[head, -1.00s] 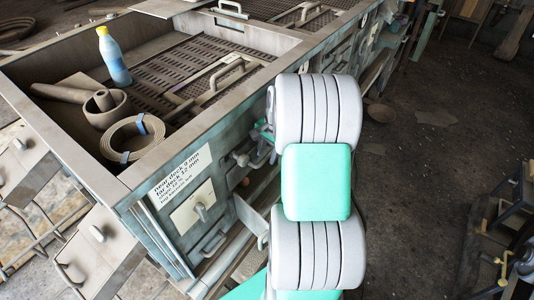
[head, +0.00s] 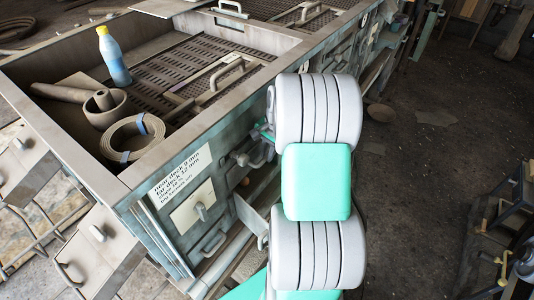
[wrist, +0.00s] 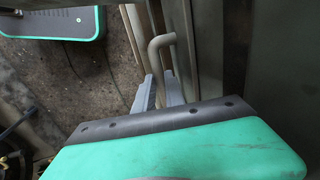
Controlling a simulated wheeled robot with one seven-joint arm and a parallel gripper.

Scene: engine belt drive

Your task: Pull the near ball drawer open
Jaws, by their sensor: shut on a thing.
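In the wrist view my gripper (wrist: 160,92) is shut on a bent grey bar handle (wrist: 161,48), with one grey finger on each side of it. The handle stands beside a grey-green cabinet front. In the head view my grey and green arm hides the gripper and the held handle. A drawer (head: 252,214) in the side of the bench shows partly beside my arm; how far it stands out is hard to tell. I cannot read which drawer the held handle belongs to.
The bench (head: 150,180) has a label and more handles, one low on its side (head: 215,243). Its top tray holds a blue bottle (head: 114,57), a coiled belt (head: 133,138) and a brown cup-like part (head: 106,108). Dark floor (head: 430,140) lies open to the right.

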